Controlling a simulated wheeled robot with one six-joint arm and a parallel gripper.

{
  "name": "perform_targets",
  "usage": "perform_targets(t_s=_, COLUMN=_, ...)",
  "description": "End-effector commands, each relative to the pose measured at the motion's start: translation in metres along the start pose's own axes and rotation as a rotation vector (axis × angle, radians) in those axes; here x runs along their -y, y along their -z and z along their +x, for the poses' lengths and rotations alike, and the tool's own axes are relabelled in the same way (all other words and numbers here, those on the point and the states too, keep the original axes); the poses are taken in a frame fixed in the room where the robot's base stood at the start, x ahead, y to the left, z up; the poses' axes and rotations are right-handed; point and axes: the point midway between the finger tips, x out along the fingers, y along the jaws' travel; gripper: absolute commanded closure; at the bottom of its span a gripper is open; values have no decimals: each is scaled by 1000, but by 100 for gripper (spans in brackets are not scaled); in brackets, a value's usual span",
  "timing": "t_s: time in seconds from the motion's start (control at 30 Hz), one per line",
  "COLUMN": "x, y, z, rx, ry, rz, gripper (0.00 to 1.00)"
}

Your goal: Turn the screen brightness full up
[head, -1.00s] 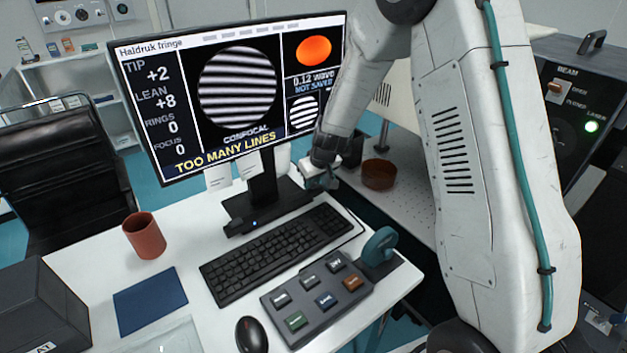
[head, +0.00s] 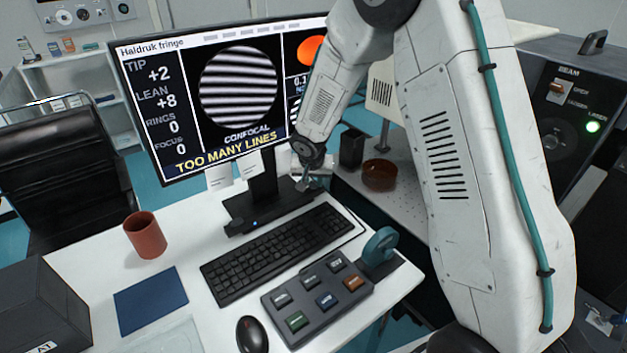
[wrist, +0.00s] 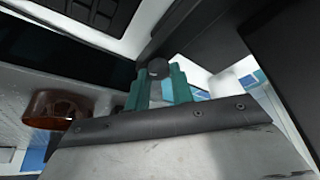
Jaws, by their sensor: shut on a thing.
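The screen (head: 235,95) stands on the white desk and shows fringes, "TIP +2", "LEAN +8" and "TOO MANY LINES". My arm covers its lower right part. My gripper (head: 308,182) is low in front of the screen, by the right end of its black stand base (head: 240,212). In the wrist view, the teal fingers of my gripper (wrist: 160,82) are shut on a small dark round knob (wrist: 158,68). The knob is hidden in the head view. I cannot tell how far it is turned.
The keyboard (head: 275,255), button box (head: 318,300) and mouse (head: 252,335) lie in front of the stand. A red-brown cup (head: 145,236) is at left. A brown dish (head: 379,175) and black holder (head: 351,148) sit on the perforated table behind. Paper notes hang under the screen.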

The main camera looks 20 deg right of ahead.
Motion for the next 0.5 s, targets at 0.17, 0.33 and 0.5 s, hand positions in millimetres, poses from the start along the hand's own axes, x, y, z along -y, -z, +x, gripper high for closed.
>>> perform_targets(t_s=0.17, x=1, y=0, z=0, rx=1, ry=-66, rz=153, gripper=100)
perform_targets(t_s=0.33, x=1, y=0, z=0, rx=0, ry=-126, rz=299, gripper=100)
perform_targets(t_s=0.5, x=2, y=0, z=1, rx=1, ry=-178, rz=424, gripper=100)
